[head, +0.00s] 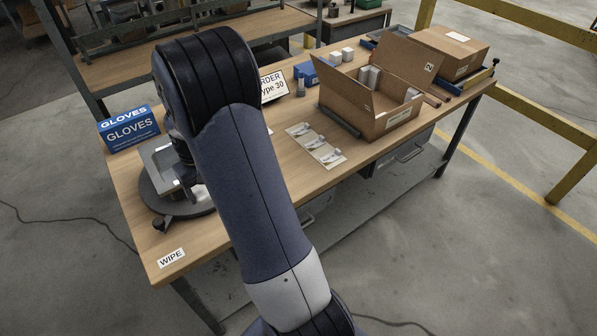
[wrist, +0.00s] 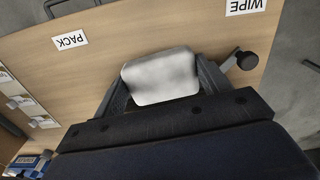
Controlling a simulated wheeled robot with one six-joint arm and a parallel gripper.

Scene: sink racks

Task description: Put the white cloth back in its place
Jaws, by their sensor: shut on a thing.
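The white cloth (wrist: 160,76) is a pale, folded pad between the two dark fingers of my gripper (wrist: 162,88) in the wrist view. My gripper is shut on it, above the wooden bench. In the head view my arm hides most of the gripper, and only a small white patch (head: 198,193) shows beside it, perhaps the cloth. A WIPE label (head: 171,259) lies on the bare front left corner of the bench. It also shows at the top right of the wrist view (wrist: 246,6).
A dark round stand (head: 165,209) with a knob and a metal plate (head: 160,158) is near my gripper. A blue GLOVES box (head: 130,128) stands at the left edge. An open carton (head: 370,105) and a card of parts (head: 316,146) lie to the right. A PACK label (wrist: 70,42) shows too.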

